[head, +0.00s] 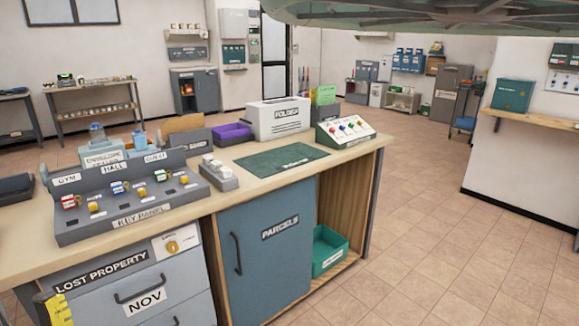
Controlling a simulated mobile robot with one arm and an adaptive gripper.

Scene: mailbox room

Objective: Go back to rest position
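My gripper is not in view, and no clear part of my arm shows in the head view. A wooden-topped counter (262,161) stands in front of me. The grey key panel (120,215) sits on its near left part, with labels GYM and HALL and several keys. The blue PARCELS door (263,258) below the counter top is shut. The grey NOV drawer (150,296) to its left is also shut. A green mat (282,160) lies bare on the counter.
A white FOLDER box (278,119) and a sloped button box (345,131) stand at the counter's back right. A teal tray (328,250) sits in the open shelf. Tiled floor (430,235) at the right is clear. A grey-green rounded shape crosses the top right.

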